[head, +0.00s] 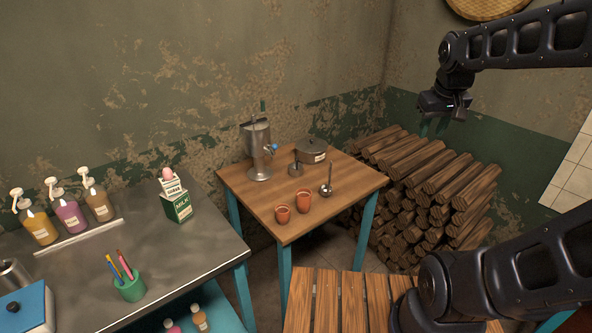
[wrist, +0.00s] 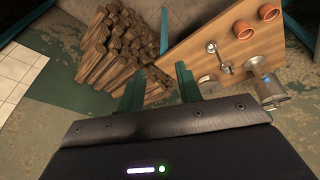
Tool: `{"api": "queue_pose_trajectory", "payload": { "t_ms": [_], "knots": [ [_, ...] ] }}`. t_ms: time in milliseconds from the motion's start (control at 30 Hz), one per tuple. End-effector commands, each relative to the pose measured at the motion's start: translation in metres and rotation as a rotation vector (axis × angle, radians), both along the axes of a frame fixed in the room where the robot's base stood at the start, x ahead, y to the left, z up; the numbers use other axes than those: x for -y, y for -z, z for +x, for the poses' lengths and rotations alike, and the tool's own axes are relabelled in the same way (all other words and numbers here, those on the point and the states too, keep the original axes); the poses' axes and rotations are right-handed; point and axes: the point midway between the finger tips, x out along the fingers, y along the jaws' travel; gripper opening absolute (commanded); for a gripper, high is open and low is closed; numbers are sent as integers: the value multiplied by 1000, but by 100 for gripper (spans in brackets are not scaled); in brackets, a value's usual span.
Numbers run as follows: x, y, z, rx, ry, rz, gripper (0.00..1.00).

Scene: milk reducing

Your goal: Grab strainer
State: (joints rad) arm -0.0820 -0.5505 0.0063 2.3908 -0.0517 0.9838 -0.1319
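A wooden table (head: 265,207) with blue legs stands by the wall. A small metal utensil with a round bowl and upright handle (head: 326,189) is on its right part; it also shows in the wrist view (wrist: 212,47). A second small utensil with a thin handle (head: 295,169) stands near the dispenser. I cannot tell which of them is the strainer. My gripper (head: 446,104) is up in the air, right of the table and apart from both. In the wrist view its two teal fingers (wrist: 160,88) are spread with nothing between them.
On the table stand a metal dispenser (head: 257,150), a lidded pot (head: 312,151) and two clay cups (head: 303,201) (head: 283,214). Stacked firewood (head: 430,195) lies right of the table. A metal counter (head: 95,265) with bottles and a milk carton (head: 177,205) is at left.

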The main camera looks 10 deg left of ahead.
Motion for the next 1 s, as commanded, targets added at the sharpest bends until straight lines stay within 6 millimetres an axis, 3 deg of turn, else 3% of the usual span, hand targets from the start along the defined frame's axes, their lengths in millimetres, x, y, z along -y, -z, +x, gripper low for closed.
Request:
{"api": "queue_pose_trajectory", "payload": {
  "t_ms": [267, 533, 1000],
  "knots": [
    [-29, -6, 73, -74, -205, -90, 35],
    [-69, 1, 141, -141, -407, -173, 35],
    [-161, 52, 251, -258, -760, -314, 35]
  ]
}}
